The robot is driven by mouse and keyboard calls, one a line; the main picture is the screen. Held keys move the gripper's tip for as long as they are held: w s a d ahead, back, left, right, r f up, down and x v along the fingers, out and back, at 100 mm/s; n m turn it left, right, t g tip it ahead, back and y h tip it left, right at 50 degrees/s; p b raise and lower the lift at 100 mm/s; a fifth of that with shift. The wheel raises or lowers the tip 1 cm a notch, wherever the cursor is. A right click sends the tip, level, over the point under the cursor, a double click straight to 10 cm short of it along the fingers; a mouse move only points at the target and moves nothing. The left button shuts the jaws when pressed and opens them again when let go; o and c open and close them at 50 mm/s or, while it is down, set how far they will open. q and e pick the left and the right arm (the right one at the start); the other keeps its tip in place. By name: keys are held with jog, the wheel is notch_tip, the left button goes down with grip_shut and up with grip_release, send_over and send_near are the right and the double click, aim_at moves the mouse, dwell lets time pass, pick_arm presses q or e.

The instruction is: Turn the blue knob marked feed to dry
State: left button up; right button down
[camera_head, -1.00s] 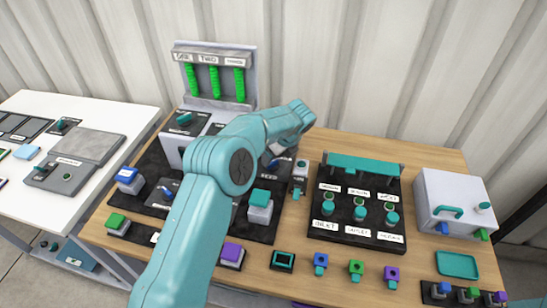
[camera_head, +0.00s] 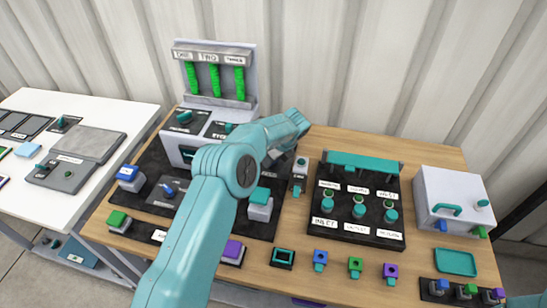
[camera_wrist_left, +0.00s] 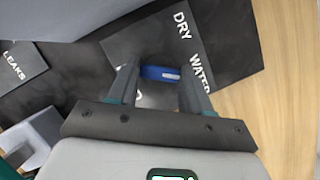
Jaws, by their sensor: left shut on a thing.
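In the left wrist view a blue knob (camera_wrist_left: 160,73) sits on a dark plate (camera_wrist_left: 128,43) with the white words DRY and WATER. My left gripper (camera_wrist_left: 157,78) is shut on this knob, one finger at each end of it. DRY is above and right of the knob, WATER to its right. A pale patch shows just below the knob, partly hidden by the gripper. No feed mark is readable. In the head view my left arm hides the gripped knob and most of the gripper. My right gripper is not in view.
In the head view a grey unit with green gauge tubes (camera_head: 215,80) stands behind my arm. Another blue knob (camera_head: 169,190) is on a plate to the left. A black panel (camera_head: 355,232) with teal-topped parts and a white box (camera_head: 452,196) stand to the right.

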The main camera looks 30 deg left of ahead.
pick_arm(q)
jog(key=shift+w+f+n+g+b, duration=0.15)
jog(key=shift+n+g+b, duration=0.2)
jog(key=shift+n, duration=0.55)
jog(key=shift+a+r+n+g, duration=0.15)
jog(key=shift+n+g, duration=0.4)
jog(key=shift+n, duration=0.85)
jog(key=o, duration=1.1)
jog(key=shift+c, duration=0.2)
